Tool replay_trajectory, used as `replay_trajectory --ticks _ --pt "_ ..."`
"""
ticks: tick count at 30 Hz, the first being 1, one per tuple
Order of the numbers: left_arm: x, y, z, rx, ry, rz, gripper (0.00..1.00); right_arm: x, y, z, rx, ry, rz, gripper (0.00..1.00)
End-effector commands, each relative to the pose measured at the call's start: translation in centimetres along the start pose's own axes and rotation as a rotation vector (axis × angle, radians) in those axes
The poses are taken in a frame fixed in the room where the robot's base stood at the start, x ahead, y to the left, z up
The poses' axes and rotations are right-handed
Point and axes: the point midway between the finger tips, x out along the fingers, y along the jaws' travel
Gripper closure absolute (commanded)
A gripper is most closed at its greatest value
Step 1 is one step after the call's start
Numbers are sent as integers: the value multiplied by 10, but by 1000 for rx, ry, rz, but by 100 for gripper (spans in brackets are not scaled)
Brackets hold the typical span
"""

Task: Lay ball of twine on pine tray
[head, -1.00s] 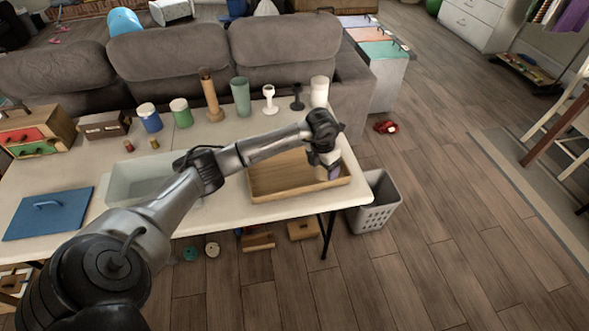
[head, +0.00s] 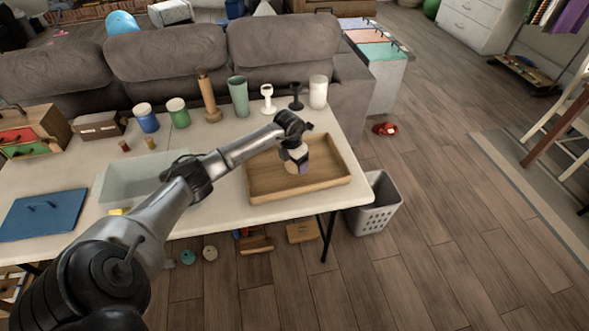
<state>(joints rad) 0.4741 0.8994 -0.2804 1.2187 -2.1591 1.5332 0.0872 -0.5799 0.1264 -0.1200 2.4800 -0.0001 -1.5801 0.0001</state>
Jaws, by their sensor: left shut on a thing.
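The pine tray (head: 257,196) is a shallow wooden tray at the right end of the white table. My left arm reaches in from the left, and my left gripper (head: 297,165) points down over the middle of the tray. It is shut on a small pale-beige thing, the ball of twine (head: 291,168), mostly hidden by the fingers. I cannot tell whether the ball touches the tray floor. The rest of the tray looks empty. My right gripper is not in view.
Behind the tray stand a white cylinder (head: 318,91), a black stand (head: 296,97), a white stand (head: 267,98), a green cup (head: 238,95) and a wooden bottle (head: 208,98). A clear bin (head: 122,182) lies left; a grey basket (head: 377,207) stands on the floor.

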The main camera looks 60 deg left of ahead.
Motion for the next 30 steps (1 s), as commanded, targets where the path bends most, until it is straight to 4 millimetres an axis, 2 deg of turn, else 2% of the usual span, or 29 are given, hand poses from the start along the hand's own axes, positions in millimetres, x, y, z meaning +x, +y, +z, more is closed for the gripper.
replay_trajectory --ticks 7,20,21,28,30 --pt "32 2 -3 -1 2 -2 49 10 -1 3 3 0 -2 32" --pt "37 2 -3 -1 1 0 49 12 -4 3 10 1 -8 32" --pt "37 2 -3 -1 1 0 22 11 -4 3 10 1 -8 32" --pt "37 2 -3 -1 1 0 0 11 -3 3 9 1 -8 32" --pt "36 2 -3 -1 1 0 0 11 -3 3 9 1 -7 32"
